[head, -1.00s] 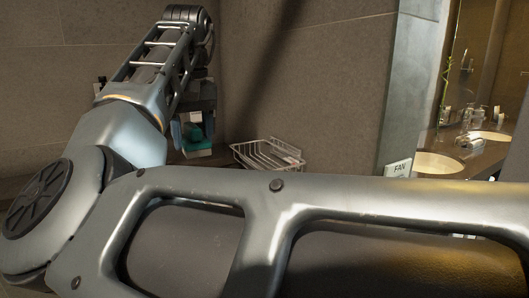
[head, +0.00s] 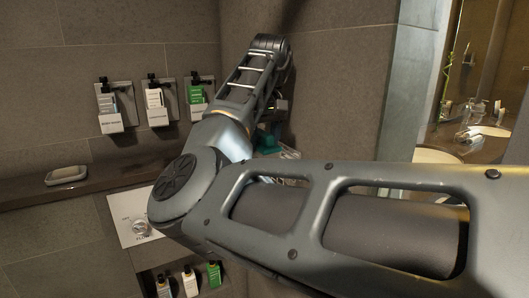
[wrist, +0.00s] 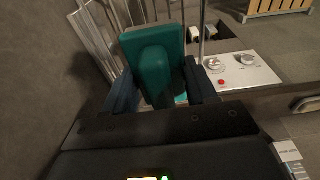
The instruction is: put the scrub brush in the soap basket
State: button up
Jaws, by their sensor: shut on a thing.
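The scrub brush (wrist: 153,60) is teal with a rounded handle. My gripper (wrist: 162,88) is shut on it, with one dark finger on each side. In the head view a bit of the teal brush (head: 266,141) shows behind my arm, which hides most of the gripper. The soap basket (wrist: 97,42) is a wire rack, seen behind and to the left of the brush in the wrist view. In the head view only a little of the basket (head: 289,153) shows past my arm. I cannot tell whether the brush touches the basket.
Several bottles in wall holders (head: 158,106) hang at the left. A soap dish (head: 67,175) sits on the ledge (head: 110,177). A control panel with knobs (wrist: 238,70) is right of the brush in the wrist view. A wall corner stands behind the basket.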

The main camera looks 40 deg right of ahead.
aim_at(268, 133)
notch_tip(268, 133, down, 3)
jog(key=shift+f+p, duration=0.1)
jog(key=shift+p, duration=0.35)
jog(key=shift+d+f, duration=0.15)
jog(key=shift+f, duration=0.3)
jog(key=shift+s+f, duration=0.1)
jog(key=o, duration=0.7)
jog(key=shift+o, duration=0.2)
jog(key=r, duration=0.4)
jog(key=s+r, duration=0.1)
jog(key=r, duration=0.3)
jog(key=r+b, duration=0.1)
jog(key=r, duration=0.3)
jog(key=shift+s+a+r, duration=0.1)
jog(key=shift+s+a, duration=0.1)
jog(key=shift+s, duration=0.15)
